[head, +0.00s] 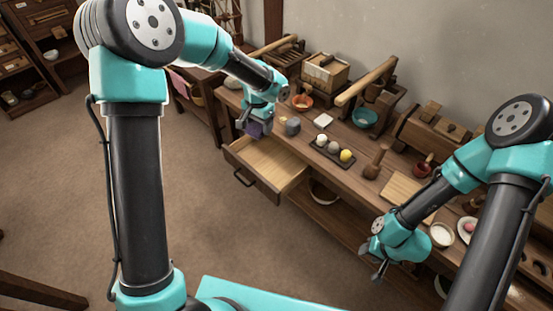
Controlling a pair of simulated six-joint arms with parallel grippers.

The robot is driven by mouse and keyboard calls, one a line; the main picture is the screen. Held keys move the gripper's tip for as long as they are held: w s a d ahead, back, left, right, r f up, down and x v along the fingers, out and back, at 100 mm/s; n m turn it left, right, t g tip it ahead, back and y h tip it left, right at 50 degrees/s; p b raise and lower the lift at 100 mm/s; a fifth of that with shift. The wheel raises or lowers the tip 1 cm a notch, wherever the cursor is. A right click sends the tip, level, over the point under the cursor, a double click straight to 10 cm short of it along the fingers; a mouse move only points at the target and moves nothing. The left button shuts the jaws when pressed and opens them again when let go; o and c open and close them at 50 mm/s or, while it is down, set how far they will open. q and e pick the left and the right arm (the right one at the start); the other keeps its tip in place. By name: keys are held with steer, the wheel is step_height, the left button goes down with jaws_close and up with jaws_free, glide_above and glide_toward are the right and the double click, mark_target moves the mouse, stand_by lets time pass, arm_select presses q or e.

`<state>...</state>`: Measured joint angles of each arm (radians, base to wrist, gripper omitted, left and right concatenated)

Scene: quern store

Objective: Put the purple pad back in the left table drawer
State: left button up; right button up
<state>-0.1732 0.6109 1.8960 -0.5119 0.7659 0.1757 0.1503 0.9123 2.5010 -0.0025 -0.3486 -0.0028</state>
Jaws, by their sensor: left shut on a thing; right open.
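The purple pad (254,129) is held in my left gripper (257,118), which is shut on it. The pad is above the back left part of the open drawer, near the table's front edge. The left table drawer (267,165) is pulled out, and the visible part of its wooden inside is bare. My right gripper (380,268) is open and empty, in front of the table at the right.
Floor in front is clear.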

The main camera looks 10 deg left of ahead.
arm_select(q)
steer(key=w+f+m, duration=0.6)
steer(key=f+m, duration=0.4)
steer(key=f, duration=0.3)
steer(key=m, duration=1)
glide_above(270, 171)
step_height(270, 171, down, 12)
steer(key=f, duration=0.1)
steer(key=shift+r, duration=0.3)
steer(key=shift+f, duration=3.15)
steer(key=shift+f, duration=1.85)
steer(key=shift+s+f, duration=0.1)
steer(key=o, duration=0.9)
steer(key=shift+c, duration=0.2)
